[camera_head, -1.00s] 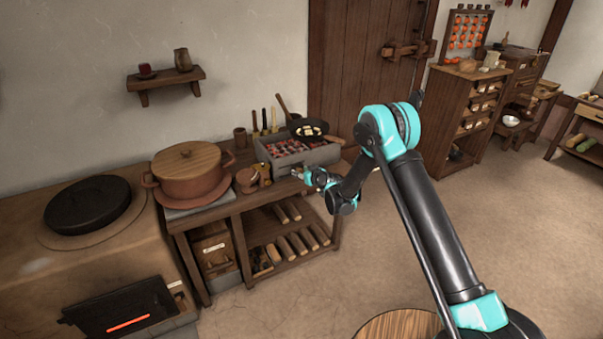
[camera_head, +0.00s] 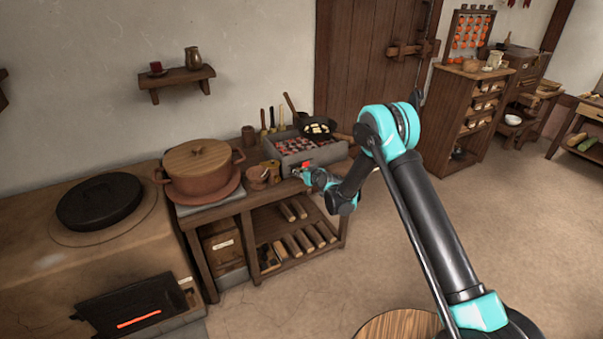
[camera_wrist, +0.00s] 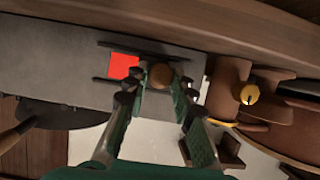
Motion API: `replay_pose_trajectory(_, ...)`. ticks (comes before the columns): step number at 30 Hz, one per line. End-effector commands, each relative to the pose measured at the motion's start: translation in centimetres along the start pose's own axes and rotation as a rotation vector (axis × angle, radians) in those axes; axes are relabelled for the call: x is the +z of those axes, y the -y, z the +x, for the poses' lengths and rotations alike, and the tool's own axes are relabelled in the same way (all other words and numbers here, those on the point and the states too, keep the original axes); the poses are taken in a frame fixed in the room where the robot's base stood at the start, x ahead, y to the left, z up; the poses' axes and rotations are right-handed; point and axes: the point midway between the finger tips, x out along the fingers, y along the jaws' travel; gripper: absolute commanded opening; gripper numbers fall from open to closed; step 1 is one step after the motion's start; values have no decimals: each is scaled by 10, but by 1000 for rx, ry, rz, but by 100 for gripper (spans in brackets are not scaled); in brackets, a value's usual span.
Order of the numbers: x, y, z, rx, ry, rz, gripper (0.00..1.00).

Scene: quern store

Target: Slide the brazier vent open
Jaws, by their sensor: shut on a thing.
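The grey brazier (camera_head: 327,156) stands on the wooden bench, with glowing coals on top. In the wrist view its grey front (camera_wrist: 55,55) fills the left side. A bright red opening (camera_wrist: 123,66) shows there between two dark rails (camera_wrist: 150,47). The vent's round wooden knob (camera_wrist: 161,76) sits just right of the opening, between my fingers. My gripper (camera_wrist: 160,84) is shut on the knob; in the head view my gripper (camera_head: 304,175) is at the brazier's front. The vent's plate is largely hidden by my fingers.
A frying pan (camera_head: 319,131) rests on the brazier's back right. A small wooden vessel (camera_head: 258,175) and a lidded pot (camera_head: 200,172) stand to its left. The bench's lower shelf (camera_head: 290,258) holds several logs. The floor right of the bench is clear.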

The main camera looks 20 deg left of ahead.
Motion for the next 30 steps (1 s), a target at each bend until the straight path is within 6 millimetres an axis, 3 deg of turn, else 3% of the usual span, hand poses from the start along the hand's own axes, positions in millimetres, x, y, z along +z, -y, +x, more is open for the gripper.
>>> replay_pose_trajectory(10,0,1,0,-1,1,0,0)
replay_pose_trajectory(11,0,1,0,-2,1,0,27)
replay_pose_trajectory(15,0,1,0,-2,1,0,44)
replay_pose_trajectory(25,0,-1,-2,1,0,0,45)
replay_pose_trajectory(30,0,-1,-19,1,0,1,45)
